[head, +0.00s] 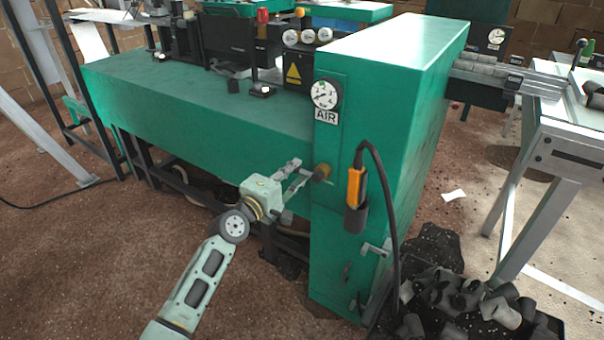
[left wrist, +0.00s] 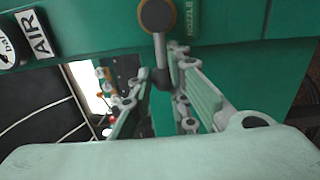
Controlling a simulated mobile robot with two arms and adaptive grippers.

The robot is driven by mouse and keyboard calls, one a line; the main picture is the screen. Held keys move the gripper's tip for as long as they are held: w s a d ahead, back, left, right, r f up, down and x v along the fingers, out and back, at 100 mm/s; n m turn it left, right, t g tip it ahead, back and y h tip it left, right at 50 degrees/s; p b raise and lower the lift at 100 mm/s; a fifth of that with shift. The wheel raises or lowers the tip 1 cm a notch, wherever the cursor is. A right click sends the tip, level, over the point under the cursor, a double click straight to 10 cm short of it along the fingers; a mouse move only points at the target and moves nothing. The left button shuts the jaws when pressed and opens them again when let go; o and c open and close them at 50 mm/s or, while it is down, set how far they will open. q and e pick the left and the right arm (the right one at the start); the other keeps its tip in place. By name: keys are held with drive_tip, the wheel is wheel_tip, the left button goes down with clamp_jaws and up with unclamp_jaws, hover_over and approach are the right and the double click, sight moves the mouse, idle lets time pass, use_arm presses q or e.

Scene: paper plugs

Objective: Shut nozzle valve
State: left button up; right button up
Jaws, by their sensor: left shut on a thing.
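The nozzle valve (head: 322,171) is a round brass-coloured fitting on the side of the green cabinet, below the AIR gauge. In the left wrist view its dark round hub (left wrist: 157,15) shows beside a NOZZLE label, and its grey lever (left wrist: 161,62) points down in the picture. My left gripper (head: 300,175) is at the valve, with its fingers on either side of the lever. It is shut on the lever; the exact contact is hard to see. My right gripper is not in view.
The AIR gauge (head: 326,93) is above the valve. An orange handheld control (head: 355,184) with a black cable hangs to its right on the green cabinet (head: 400,70). Dark plugs (head: 460,300) are piled on the floor at lower right. Open floor lies in front.

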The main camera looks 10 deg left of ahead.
use_arm(q)
drive_tip(key=shift+s+f, duration=0.1)
drive_tip(key=shift+f, duration=0.3)
drive_tip(key=shift+r+m, duration=0.15)
drive_tip(key=shift+m, duration=0.15)
drive_tip(key=shift+c, duration=0.2)
drive_tip(key=shift+r+m, duration=0.2)
drive_tip(key=shift+m, duration=0.2)
drive_tip(key=shift+d+r+m+p, duration=0.15)
drive_tip(key=shift+r+m+p, duration=0.3)
drive_tip(key=shift+m, duration=0.35)
clamp_jaws()
drive_tip(key=shift+r, duration=0.15)
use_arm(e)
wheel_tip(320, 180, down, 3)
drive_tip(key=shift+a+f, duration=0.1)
use_arm(q)
drive_tip(key=shift+r, duration=0.15)
drive_tip(key=shift+d+r+m+p, duration=0.25)
drive_tip(key=shift+r+m+p, duration=0.55)
drive_tip(key=shift+m, duration=0.8)
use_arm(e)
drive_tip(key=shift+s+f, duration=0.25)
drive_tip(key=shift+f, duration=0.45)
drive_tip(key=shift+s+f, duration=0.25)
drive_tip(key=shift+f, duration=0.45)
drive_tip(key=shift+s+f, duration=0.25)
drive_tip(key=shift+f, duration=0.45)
use_arm(q)
drive_tip(key=shift+r, duration=0.25)
